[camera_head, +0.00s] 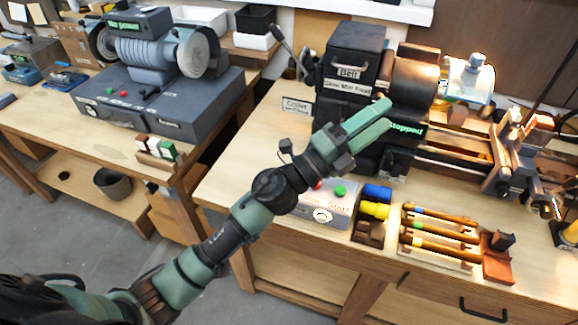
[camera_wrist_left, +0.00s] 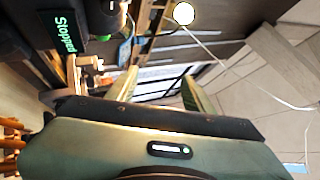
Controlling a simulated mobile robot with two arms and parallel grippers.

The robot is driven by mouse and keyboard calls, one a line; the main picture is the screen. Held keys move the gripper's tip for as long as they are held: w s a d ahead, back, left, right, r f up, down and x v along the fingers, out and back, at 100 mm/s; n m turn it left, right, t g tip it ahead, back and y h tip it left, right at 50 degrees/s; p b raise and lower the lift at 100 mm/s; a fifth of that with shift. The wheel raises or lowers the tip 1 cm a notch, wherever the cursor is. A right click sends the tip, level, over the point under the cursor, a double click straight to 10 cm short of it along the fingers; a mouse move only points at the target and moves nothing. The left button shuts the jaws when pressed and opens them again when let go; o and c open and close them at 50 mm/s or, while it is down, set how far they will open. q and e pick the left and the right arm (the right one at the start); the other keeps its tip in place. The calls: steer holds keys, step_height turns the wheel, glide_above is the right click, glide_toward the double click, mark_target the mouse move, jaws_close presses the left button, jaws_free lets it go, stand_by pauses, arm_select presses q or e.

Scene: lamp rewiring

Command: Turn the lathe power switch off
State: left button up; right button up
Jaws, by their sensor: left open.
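The lathe (camera_head: 414,80) stands on the right bench, with a green "Stopped" display (camera_head: 407,128) on its front; that display also shows in the left wrist view (camera_wrist_left: 65,33). A grey control box (camera_head: 322,214) with a green button (camera_head: 340,191), a red button and a round pale part sits at the bench's front. Which part is the power switch I cannot tell. My left gripper (camera_head: 383,114) is open and empty, pointing up and right in front of the headstock, beyond the control box. Its forearm covers part of the box. Both fingers show apart in the left wrist view (camera_wrist_left: 160,92).
Yellow and blue blocks (camera_head: 376,200) and a rack of handled tools (camera_head: 440,240) lie right of the control box. A bench grinder (camera_head: 160,55) marked "No power" stands on the left bench. Bare wood (camera_head: 245,155) lies left of the lathe.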

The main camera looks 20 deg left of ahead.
arm_select(q)
steer(key=s+d+m+g+h, duration=0.1)
steer(key=d+m+g+h, duration=0.2)
steer(key=d+m+g, duration=0.4)
step_height(320, 180, down, 12)
steer(key=a+m+g+y, duration=0.2)
steer(key=m+g+y, duration=0.55)
steer(key=m, duration=0.35)
steer(key=w+a+y, duration=0.1)
steer(key=a+y, duration=0.2)
steer(key=a, duration=0.4)
steer(key=w+a+f+m+g+y, duration=0.1)
steer(key=a+y, duration=0.3)
steer(key=a, duration=0.4)
steer(key=w+a+f+y, duration=0.1)
steer(key=a+y, duration=0.3)
steer(key=a, duration=0.3)
steer(key=shift+w+a+f+m+g+y, duration=0.25)
steer(key=shift+w+a+m, duration=0.05)
steer(key=shift+w+a, duration=0.1)
steer(key=shift+a+f+p, duration=0.1)
steer(key=shift+f+p, duration=0.2)
step_height(320, 180, down, 6)
steer(key=shift+p, duration=1)
steer(key=shift+f, duration=0.45)
arm_select(e)
steer(key=shift+w+r, duration=0.3)
steer(key=shift+r, duration=0.4)
steer(key=shift+w+r, duration=0.3)
steer(key=shift+r, duration=0.35)
